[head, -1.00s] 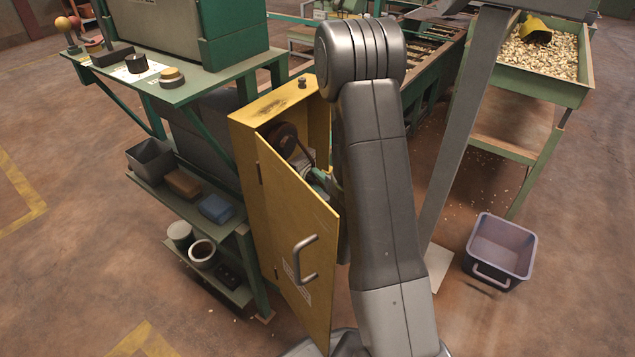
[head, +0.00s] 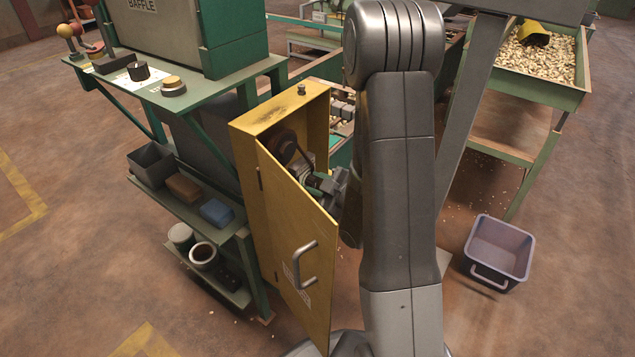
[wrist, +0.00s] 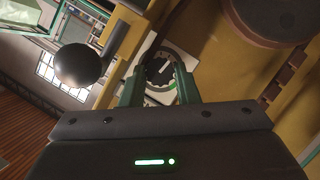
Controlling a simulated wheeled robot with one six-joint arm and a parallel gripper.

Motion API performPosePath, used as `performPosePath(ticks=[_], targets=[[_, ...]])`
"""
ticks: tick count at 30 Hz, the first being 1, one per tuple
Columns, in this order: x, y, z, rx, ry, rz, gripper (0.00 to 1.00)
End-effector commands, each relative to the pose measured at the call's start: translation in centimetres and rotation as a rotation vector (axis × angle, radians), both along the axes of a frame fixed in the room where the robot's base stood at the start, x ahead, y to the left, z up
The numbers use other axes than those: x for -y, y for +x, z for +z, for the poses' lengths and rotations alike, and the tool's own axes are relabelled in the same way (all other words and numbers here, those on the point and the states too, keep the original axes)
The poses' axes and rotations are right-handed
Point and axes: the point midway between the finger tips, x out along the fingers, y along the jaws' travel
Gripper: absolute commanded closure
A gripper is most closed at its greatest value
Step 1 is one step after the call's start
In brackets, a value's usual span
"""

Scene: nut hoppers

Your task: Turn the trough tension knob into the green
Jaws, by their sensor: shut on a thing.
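The tension knob (wrist: 160,72) shows in the wrist view as a dark round knob with a pale pointer bar, on a light dial plate (wrist: 178,57). My gripper (wrist: 160,84) has one green finger on each side of the knob and is shut on it. The colours of the dial and the pointer's reading are too small to tell. In the head view my gripper (head: 318,182) reaches into the open yellow cabinet (head: 246,160), and the knob is hidden there. The cabinet door (head: 292,235) stands open towards the camera.
A dark pulley (head: 284,146) sits inside the cabinet. A small black ball knob (head: 301,90) is on the cabinet top. A green shelf unit (head: 240,230) stands at left, with a grey bin (head: 150,163). A purple-grey crate (head: 500,252) lies on the floor at right.

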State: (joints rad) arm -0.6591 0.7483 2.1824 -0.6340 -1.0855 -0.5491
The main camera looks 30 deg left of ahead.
Motion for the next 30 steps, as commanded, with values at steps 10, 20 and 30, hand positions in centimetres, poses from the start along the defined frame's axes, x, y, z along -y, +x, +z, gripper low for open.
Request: performPosePath(ticks=[10,20,30], targets=[[0.03,0.01,-0.07,-0.033,0.002,0.0,0.95],[0.02,0.01,-0.06,-0.032,0.001,0.0,0.52],[0.0,0.04,0.01,-0.03,0.003,0.0,0.5]])
